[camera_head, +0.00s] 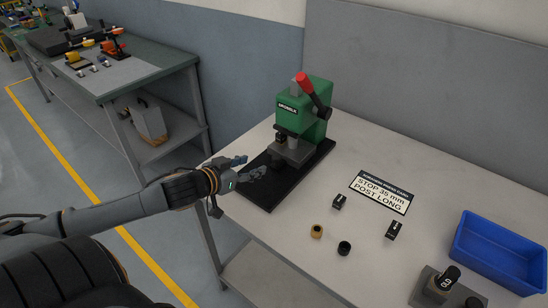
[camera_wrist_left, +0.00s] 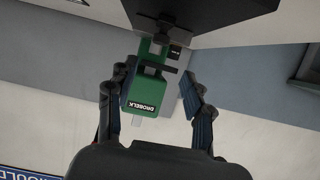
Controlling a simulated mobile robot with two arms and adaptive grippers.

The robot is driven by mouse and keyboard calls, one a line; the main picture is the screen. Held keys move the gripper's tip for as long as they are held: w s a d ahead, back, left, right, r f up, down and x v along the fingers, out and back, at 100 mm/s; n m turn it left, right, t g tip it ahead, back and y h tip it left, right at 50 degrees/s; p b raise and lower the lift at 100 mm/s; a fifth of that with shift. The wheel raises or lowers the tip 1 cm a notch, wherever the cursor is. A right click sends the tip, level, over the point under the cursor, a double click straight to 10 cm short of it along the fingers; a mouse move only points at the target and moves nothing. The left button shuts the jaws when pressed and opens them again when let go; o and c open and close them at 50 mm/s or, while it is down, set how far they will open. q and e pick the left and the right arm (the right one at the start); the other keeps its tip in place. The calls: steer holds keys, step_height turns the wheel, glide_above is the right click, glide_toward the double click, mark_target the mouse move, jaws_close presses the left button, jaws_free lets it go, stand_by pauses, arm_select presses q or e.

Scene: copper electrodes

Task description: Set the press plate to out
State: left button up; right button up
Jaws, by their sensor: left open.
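The green press (camera_head: 303,105) stands on a black base (camera_head: 266,190) on the grey table, with a red-knobbed lever (camera_head: 303,83) raised. A grey block, possibly the press plate (camera_head: 290,152), sits under the ram; its in or out position is unclear. My left gripper (camera_head: 250,167) is open and empty over the front left part of the base, short of the block. In the left wrist view the press (camera_wrist_left: 144,88) shows between the spread fingers of my left gripper (camera_wrist_left: 155,72). My right gripper is not in view.
A sign (camera_head: 381,191) reads "STOP 35 mm POST LONG". Small black blocks (camera_head: 339,201), a tan ring (camera_head: 317,231) and a black ring (camera_head: 344,247) lie in front. A blue bin (camera_head: 500,250) and a grey fixture (camera_head: 430,288) stand at right.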

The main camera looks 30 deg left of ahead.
mark_target(276, 157)
arm_select(q)
steer(key=shift+x, duration=1.2)
steer(key=x, duration=0.4)
steer(key=shift+r, duration=0.1)
steer(key=x, duration=0.3)
steer(key=shift+p+x, duration=0.35)
steer(key=shift+x, duration=0.8)
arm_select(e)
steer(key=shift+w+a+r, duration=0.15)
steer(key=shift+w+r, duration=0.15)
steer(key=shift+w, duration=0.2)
arm_select(q)
steer(key=shift+s, duration=0.1)
steer(key=c, duration=1)
jaws_close()
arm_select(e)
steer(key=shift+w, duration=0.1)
